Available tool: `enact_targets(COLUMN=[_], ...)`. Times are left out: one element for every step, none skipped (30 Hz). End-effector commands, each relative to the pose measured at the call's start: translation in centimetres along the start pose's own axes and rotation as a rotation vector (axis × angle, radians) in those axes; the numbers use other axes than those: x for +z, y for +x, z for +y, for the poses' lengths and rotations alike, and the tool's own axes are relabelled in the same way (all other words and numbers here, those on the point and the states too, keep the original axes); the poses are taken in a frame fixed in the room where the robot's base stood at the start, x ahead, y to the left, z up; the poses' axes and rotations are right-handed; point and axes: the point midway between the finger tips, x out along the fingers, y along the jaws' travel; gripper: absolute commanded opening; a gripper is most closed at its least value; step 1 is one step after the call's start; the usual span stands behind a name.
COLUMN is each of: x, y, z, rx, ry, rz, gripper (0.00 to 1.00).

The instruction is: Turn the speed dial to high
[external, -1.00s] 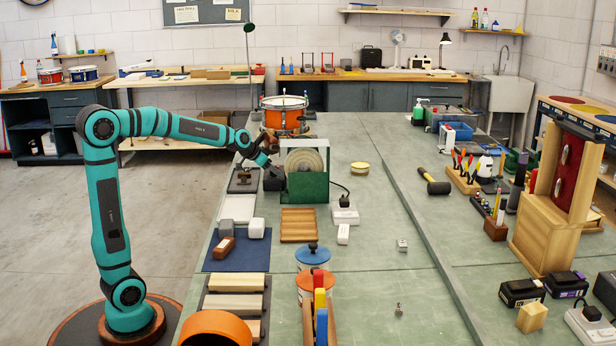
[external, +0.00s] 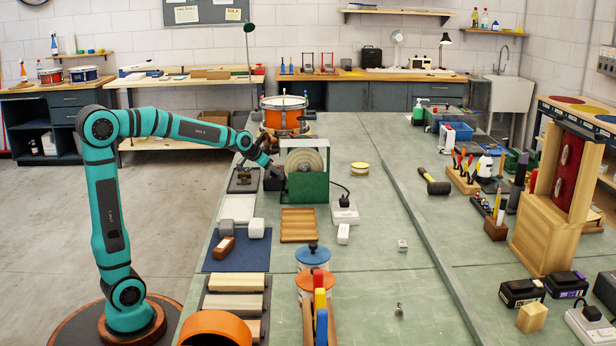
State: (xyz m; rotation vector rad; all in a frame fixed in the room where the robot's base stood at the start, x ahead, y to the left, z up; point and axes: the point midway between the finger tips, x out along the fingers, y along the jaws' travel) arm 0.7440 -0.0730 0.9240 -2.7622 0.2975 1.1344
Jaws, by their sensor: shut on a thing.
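A green machine (external: 308,187) with a round, tan wheel (external: 304,161) stands on the bench. My gripper (external: 277,171) is at the left side of this machine, low by its housing. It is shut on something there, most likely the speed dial. The dial itself is hidden by the gripper and is too small to make out, so its setting cannot be read.
A black cord runs from the machine to a white power box (external: 345,214). An orange drum (external: 284,113) stands behind the machine. A wooden tray (external: 298,225) lies in front of it, and a yellow-rimmed round item (external: 360,167) lies to its right. The bench's middle is mostly clear.

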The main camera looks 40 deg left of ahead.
Motion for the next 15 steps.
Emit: enact_targets(x=[0.0,0.0,0.0,0.0,0.0,0.0,0.0,0.0,0.0,0.0,0.0,0.0,0.0,0.0,0.0], y=[0.0,0.0,0.0,0.0,0.0,0.0,0.0,0.0,0.0,0.0,0.0,0.0,0.0,0.0,0.0], z=[-0.01,-0.01,-0.01,-0.02,-0.02,-0.02,-0.02,-0.02,-0.02,-0.02,-0.02,-0.02,-0.01,-0.01,-0.01], rx=[-0.002,-0.002,-0.002,-0.002,-0.002,-0.002,-0.002,-0.002,-0.002,-0.002,-0.002,-0.002,-0.002,-0.002,-0.002], ry=[-0.001,-0.002,-0.002,-0.002,-0.002,-0.002,-0.002,-0.002,-0.002,-0.002,-0.002,-0.002,-0.002,-0.002,-0.002], rz=[0.0,0.0,0.0,0.0,0.0,0.0,0.0,0.0,0.0,0.0,0.0,0.0,0.0,0.0,0.0], gripper=[0.09,0.09,0.09,0.09,0.09,0.09,0.09,0.09,0.09,0.37,0.43,0.51,0.53,0.53,0.53])
